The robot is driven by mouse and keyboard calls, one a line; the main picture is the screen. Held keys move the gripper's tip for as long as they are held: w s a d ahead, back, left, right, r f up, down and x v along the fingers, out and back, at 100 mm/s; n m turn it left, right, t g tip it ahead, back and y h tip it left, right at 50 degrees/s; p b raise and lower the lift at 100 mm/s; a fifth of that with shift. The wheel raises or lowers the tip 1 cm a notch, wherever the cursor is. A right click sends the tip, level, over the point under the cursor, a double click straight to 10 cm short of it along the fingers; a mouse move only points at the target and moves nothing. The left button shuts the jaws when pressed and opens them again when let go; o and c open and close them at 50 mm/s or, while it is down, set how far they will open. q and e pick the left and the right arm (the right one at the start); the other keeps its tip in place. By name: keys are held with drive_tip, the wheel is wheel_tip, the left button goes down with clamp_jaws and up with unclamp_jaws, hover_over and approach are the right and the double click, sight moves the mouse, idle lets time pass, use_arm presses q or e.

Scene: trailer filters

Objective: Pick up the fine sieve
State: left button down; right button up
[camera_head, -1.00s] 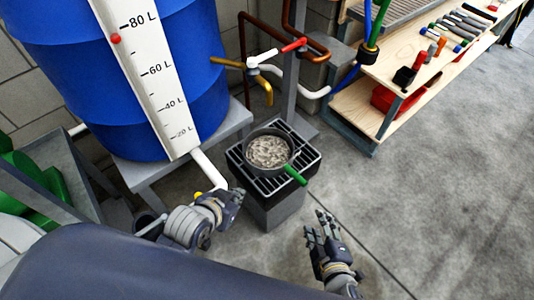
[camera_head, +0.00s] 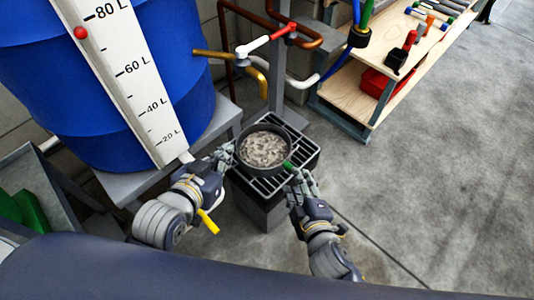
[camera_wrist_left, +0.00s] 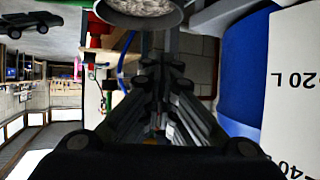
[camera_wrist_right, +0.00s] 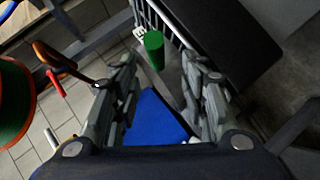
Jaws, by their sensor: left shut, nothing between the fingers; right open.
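The fine sieve (camera_head: 264,148) is a dark round pan with a rough grey surface inside. It sits on a black grate (camera_head: 283,184) on a grey pedestal. Its short green handle (camera_head: 288,166) points to the lower right. My right gripper (camera_head: 298,178) is open close to the handle. In the right wrist view the handle (camera_wrist_right: 154,48) shows between and beyond the open fingers, with no clear contact. My left gripper (camera_head: 225,157) is shut and empty, just left of the sieve's rim. The sieve (camera_wrist_left: 140,12) also shows at the top of the left wrist view.
A blue barrel (camera_head: 110,125) with a white litre scale stands on a grey stand at left. A valve with a red lever (camera_head: 282,32) and pipes are behind the grate. A wooden bench (camera_head: 345,95) with tools is at upper right. The floor at right is clear.

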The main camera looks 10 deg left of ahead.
drive_tip(key=x, duration=0.1)
drive_tip(key=b+x, duration=0.1)
drive_tip(key=x, duration=0.3)
drive_tip(key=shift+w+a+r+b, duration=0.15)
drive_tip(key=shift+r+b, duration=0.05)
drive_tip(key=shift+b, duration=0.2)
clamp_jaws()
use_arm(q)
drive_tip(key=w+d+r+t+h, duration=0.1)
drive_tip(key=w+d+r+t, duration=0.1)
drive_tip(key=r+t, duration=0.3)
wheel_tip(320, 180, up, 3)
drive_tip(key=shift+w+r+h, duration=0.2)
drive_tip(key=shift+w+h, duration=0.1)
drive_tip(key=shift+w, duration=0.3)
use_arm(e)
drive_tip(key=shift+r, duration=0.1)
